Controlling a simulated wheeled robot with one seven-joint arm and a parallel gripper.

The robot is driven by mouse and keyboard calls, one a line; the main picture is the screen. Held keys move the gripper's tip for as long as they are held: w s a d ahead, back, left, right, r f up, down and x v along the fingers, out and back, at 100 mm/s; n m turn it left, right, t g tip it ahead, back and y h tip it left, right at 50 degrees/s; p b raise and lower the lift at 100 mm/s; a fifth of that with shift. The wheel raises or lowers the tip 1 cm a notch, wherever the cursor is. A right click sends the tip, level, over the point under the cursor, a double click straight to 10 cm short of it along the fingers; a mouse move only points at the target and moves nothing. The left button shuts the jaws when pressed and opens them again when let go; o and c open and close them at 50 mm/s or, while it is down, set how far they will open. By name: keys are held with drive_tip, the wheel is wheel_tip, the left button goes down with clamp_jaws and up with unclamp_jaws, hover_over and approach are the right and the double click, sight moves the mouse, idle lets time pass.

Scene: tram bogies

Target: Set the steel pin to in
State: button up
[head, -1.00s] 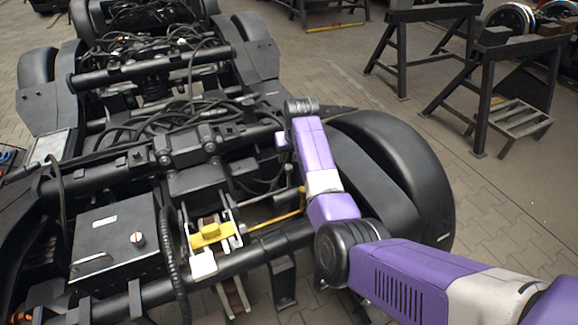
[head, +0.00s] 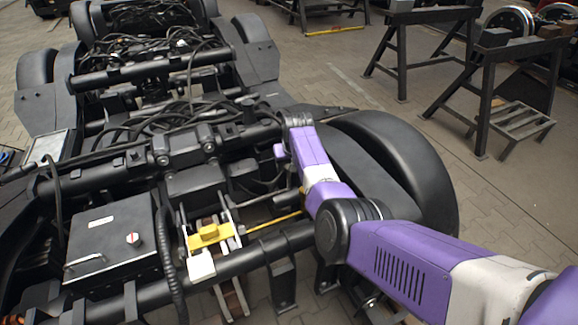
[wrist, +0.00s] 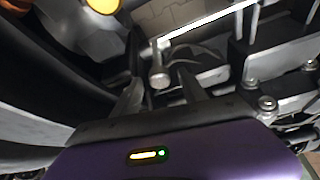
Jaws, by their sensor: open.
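In the wrist view my gripper (wrist: 159,88) shows as two dark fingers spread apart, open. A grey steel pin (wrist: 160,77) with a round head shows between the fingertips, and its short shaft runs up the picture from the head. I see a gap on each side of the pin; whether the fingers touch it elsewhere I cannot tell. In the head view my arm reaches over the bogie's near right side, and the gripper and the pin cannot be made out there.
A yellow block (head: 209,234) and a white block (head: 201,265) sit on the near bogie frame, left of my arm. A yellow rod (head: 272,223) runs beside them. A black box (head: 113,243) stands further left. Black trestles (head: 485,95) stand on the paved floor at right.

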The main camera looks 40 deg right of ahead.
drive_tip(key=shift+c, duration=0.2)
clamp_jaws()
idle(1.1)
